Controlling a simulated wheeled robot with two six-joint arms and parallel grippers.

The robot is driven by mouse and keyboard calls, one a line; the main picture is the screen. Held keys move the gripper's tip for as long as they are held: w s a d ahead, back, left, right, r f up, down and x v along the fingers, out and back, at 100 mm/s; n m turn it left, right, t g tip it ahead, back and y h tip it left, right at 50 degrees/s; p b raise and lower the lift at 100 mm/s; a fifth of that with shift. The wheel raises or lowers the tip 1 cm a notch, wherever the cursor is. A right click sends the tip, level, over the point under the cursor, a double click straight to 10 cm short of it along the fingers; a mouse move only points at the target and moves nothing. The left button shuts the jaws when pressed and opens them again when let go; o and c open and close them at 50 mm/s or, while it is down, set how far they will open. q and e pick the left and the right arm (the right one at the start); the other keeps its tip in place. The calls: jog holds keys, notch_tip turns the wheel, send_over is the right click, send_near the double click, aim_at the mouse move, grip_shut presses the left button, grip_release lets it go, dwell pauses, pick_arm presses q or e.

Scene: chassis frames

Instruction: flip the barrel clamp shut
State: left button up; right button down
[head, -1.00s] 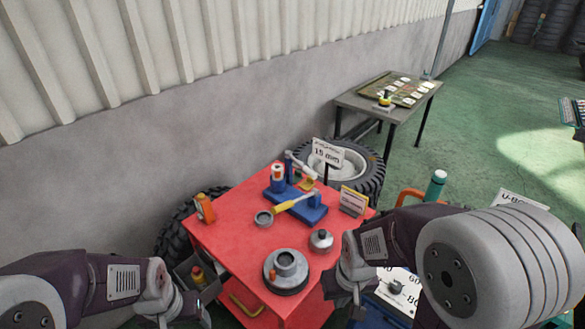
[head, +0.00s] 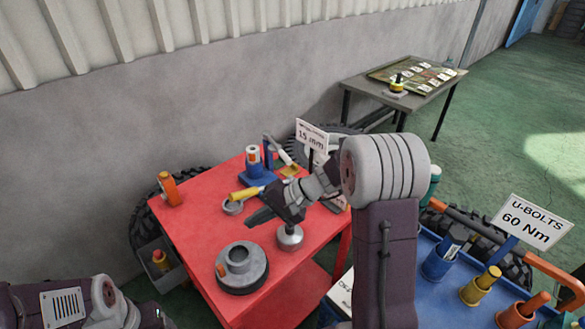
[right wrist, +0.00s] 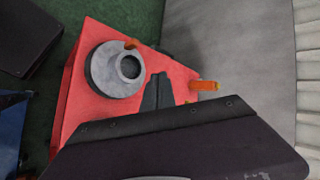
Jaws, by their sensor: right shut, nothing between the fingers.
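The barrel clamp (head: 258,174) stands on the red table (head: 190,229), with a blue base and a blue upright. A small barrel (head: 252,155) with an orange band stands at its far left end. A yellow handle (head: 245,193) sticks out low to the left. Only part of my left gripper (head: 150,317) shows at the bottom edge.
A grey flanged hub (head: 241,268), a knobbed metal weight (head: 290,237), a grey ring (head: 232,207) and an orange bottle (head: 169,188) stand on the red table. A blue tray table (head: 425,285) with bolt cups is at the right. A tyre (head: 145,222) stands behind.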

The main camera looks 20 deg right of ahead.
jog(key=w+d+f+m+t+b, duration=0.3)
jog(key=w+d+t+b, duration=0.15)
jog(key=w+d, duration=0.4)
jog(key=w+d+f+m+t+b, duration=0.2)
jog(key=w+d+m+t+b, duration=0.3)
jog(key=d, duration=0.6)
pick_arm(q)
notch_tip(320, 180, down, 13)
jog(key=b, duration=0.1)
jog(key=shift+d, duration=0.15)
pick_arm(e)
jog(key=w+d+m+t+h, duration=0.1)
jog(key=d+t+h, duration=0.2)
jog(key=d, duration=0.7)
jog(key=shift+f+t, duration=0.25)
jog(key=shift+t, duration=0.3)
pick_arm(q)
jog(key=shift+r+p, duration=0.75)
pick_arm(e)
jog(key=w+a+r, duration=0.1)
jog(key=w+a, duration=0.6)
jog(key=w, duration=0.2)
jog(key=shift+w+a+r, duration=0.1)
